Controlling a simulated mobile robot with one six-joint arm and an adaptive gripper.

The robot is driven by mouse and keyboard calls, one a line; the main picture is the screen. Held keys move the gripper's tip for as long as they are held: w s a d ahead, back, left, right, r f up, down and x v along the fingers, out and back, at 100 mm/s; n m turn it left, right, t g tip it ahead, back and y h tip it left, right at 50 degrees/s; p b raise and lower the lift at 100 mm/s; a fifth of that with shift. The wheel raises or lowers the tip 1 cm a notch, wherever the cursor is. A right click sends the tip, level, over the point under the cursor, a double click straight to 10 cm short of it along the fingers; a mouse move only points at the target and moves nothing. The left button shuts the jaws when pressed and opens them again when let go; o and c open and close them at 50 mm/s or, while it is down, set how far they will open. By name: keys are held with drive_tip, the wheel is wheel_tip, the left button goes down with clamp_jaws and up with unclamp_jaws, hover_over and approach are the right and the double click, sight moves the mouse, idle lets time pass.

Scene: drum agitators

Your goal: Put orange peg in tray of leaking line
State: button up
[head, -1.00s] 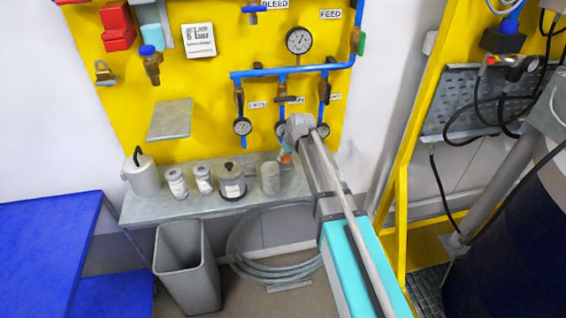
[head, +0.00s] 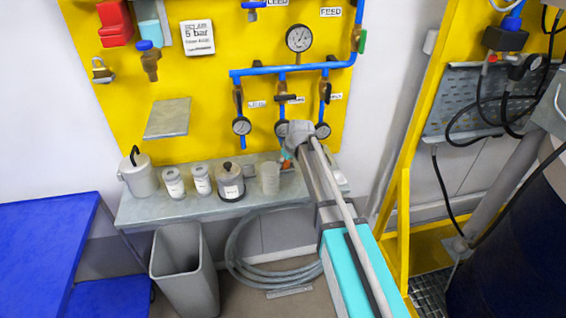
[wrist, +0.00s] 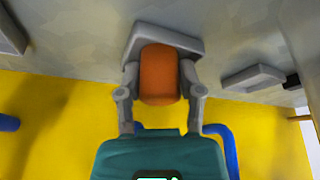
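The orange peg (wrist: 160,75) is between the two fingers of my gripper (wrist: 160,82), which touch its sides in the wrist view. Behind it is a grey tray (wrist: 193,45) on the shelf; I cannot tell whether the peg touches its floor. In the head view my gripper (head: 287,160) is low over the shelf's right part, mostly hidden by my arm, with a bit of orange showing. Which one leaks I cannot tell.
Another tray (wrist: 255,78) lies to the right in the wrist view, and part of one (wrist: 10,35) to the left. The shelf (head: 200,212) also bears a clear beaker (head: 270,178), a dark-topped jar (head: 231,183) and white jars (head: 173,184). A grey bin (head: 185,270) stands below.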

drive_tip(key=o, duration=0.3)
drive_tip(key=shift+r, duration=0.1)
idle(0.3)
drive_tip(key=shift+r+p, duration=0.15)
drive_tip(key=shift+p, duration=0.15)
drive_tip(key=p+v, duration=1.1)
drive_tip(key=shift+s+d+r, duration=0.1)
drive_tip(key=shift+d+r, duration=0.05)
drive_tip(key=shift+r, duration=0.2)
idle(0.6)
